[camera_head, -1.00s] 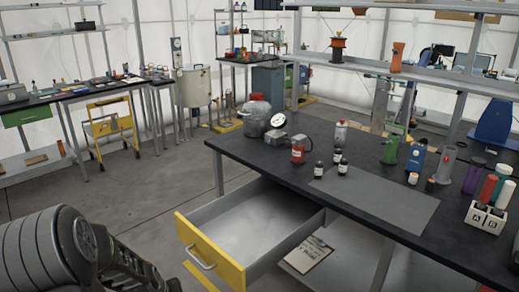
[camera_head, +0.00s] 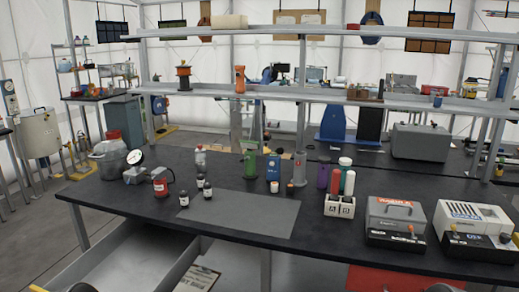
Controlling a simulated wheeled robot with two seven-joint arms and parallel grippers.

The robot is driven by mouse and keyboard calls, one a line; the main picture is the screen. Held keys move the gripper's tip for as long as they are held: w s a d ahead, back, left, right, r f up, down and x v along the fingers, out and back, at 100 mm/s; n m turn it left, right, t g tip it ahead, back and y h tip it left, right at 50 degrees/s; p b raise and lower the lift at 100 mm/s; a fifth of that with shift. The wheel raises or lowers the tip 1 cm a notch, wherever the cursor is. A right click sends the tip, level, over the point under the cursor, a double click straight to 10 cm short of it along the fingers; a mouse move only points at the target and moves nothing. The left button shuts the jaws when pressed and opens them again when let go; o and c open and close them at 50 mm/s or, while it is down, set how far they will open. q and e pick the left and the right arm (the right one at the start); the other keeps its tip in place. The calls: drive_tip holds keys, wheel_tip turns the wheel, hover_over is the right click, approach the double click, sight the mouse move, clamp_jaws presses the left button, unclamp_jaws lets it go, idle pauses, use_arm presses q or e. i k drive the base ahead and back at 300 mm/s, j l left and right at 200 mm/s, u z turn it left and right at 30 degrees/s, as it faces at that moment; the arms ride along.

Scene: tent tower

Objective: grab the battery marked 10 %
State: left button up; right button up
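No marking of 10 % can be read on anything in view. Several upright cylinders that could be batteries stand on the black workbench (camera_head: 240,245): a purple one (camera_head: 323,176), a red one (camera_head: 335,181) and a pale one (camera_head: 349,183). The red and pale ones are at a white holder (camera_head: 339,208) with labels A and B; whether they sit in it or behind it I cannot tell for sure. Only dark fragments, likely of my arms, show at the bottom edge; neither gripper can be made out.
An open drawer (camera_head: 130,264) juts out below the bench.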

sight(207, 187)
drive_tip(key=u, duration=1.45)
drive_tip(key=z, duration=2.2)
drive_tip(key=i+j, duration=0.15)
drive_tip(key=j, duration=0.2)
drive_tip(key=i+j, duration=0.2)
drive_tip(key=j, duration=0.15)
drive_tip(key=i+j, duration=0.15)
drive_tip(key=j, duration=0.2)
